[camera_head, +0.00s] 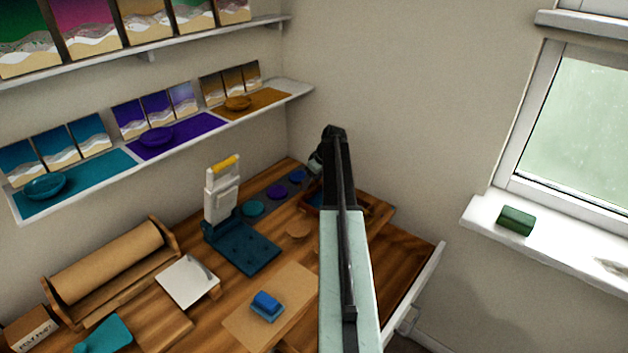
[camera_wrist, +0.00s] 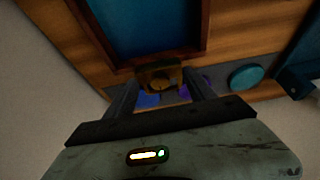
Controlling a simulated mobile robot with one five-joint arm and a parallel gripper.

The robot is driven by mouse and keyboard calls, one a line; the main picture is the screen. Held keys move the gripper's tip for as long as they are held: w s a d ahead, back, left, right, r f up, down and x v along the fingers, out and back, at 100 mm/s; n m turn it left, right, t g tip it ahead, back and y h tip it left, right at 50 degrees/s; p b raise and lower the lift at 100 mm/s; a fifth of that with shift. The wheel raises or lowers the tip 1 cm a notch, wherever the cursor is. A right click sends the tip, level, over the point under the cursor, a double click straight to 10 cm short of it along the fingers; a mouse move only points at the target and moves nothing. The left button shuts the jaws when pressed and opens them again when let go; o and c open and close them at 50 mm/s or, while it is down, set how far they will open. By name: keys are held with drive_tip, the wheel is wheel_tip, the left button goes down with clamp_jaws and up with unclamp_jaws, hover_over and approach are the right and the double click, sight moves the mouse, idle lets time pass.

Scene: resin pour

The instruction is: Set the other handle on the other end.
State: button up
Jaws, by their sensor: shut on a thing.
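My gripper (camera_wrist: 160,82) is shut on a small brass-coloured handle (camera_wrist: 159,74), seen between the fingers in the wrist view. The handle is close to the near end of a wooden-rimmed tray with a blue inside (camera_wrist: 204,28); I cannot tell whether it touches the rim. In the head view the tray (camera_head: 376,206) stands at the far right of the bench, partly covered by my arm. My gripper (camera_head: 316,162) shows only in part there, beside my arm, and the handle is hidden. The tray's other end is out of the wrist view.
Round coloured discs (camera_head: 252,208) lie left of the tray, with a teal-based white press (camera_head: 240,250) nearer. A blue block (camera_head: 266,304) sits on a brown sheet (camera_head: 240,325). Shelves (camera_head: 180,135) hang above; a green block (camera_head: 516,220) lies on the windowsill.

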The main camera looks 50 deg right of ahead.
drive_tip(key=shift+f, duration=0.1)
idle(0.3)
drive_tip(key=shift+f+b, duration=0.4)
drive_tip(key=shift+b, duration=0.15)
drive_tip(key=shift+f, duration=0.15)
drive_tip(key=shift+f+b, duration=0.25)
drive_tip(key=shift+b, duration=0.15)
drive_tip(key=shift+f, duration=0.1)
idle(0.5)
idle(0.3)
drive_tip(key=o, duration=1.8)
